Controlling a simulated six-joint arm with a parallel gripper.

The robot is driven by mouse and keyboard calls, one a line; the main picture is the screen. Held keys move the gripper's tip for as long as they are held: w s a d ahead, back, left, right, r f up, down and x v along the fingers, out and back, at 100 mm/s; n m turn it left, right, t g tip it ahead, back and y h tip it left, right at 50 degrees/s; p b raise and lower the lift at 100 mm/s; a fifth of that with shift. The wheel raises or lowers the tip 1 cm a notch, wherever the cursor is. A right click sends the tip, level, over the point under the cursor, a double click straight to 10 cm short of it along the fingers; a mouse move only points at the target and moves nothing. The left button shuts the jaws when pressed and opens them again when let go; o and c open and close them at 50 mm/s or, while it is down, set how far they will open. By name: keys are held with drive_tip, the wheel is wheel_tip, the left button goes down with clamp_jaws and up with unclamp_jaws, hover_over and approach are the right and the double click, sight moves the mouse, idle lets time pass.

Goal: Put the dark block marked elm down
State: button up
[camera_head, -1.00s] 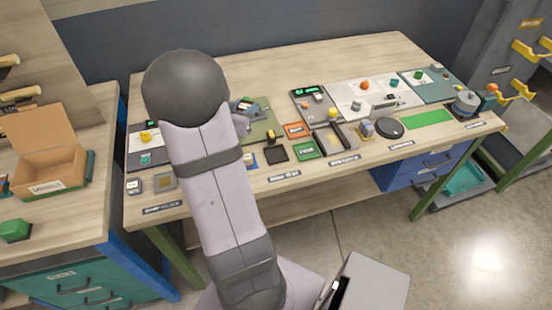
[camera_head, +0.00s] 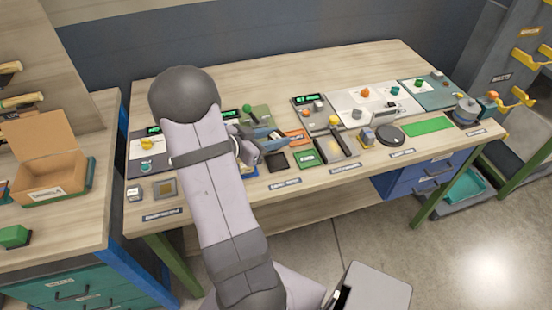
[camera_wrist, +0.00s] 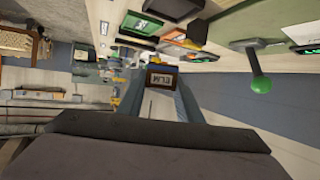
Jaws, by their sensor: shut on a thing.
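My gripper (camera_head: 280,137) reaches out to the right from the arm, above the middle of the workbench in the head view. In the wrist view my gripper (camera_wrist: 160,92) has its two blue-grey fingers shut on a dark block (camera_wrist: 162,79). The block's face has a light marking that reads upside down as elm. The block appears held clear of the bench. In the head view I cannot make it out clearly at the fingertips.
Farther right are a black disc (camera_head: 390,135) and a green mat (camera_head: 428,127). The bench's back is clear.

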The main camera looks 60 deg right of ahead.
sight(276, 164)
drive_tip(key=shift+f+p, duration=0.4)
drive_tip(key=shift+f, duration=3.85)
drive_tip(key=shift+f, duration=0.2)
drive_tip(key=shift+f+b, duration=0.2)
drive_tip(key=shift+b, duration=0.1)
drive_tip(key=o, duration=0.9)
drive_tip(key=shift+a, duration=0.1)
drive_tip(key=shift+o, duration=0.6)
drive_tip(key=shift+f, duration=0.1)
drive_tip(key=shift+s, duration=0.1)
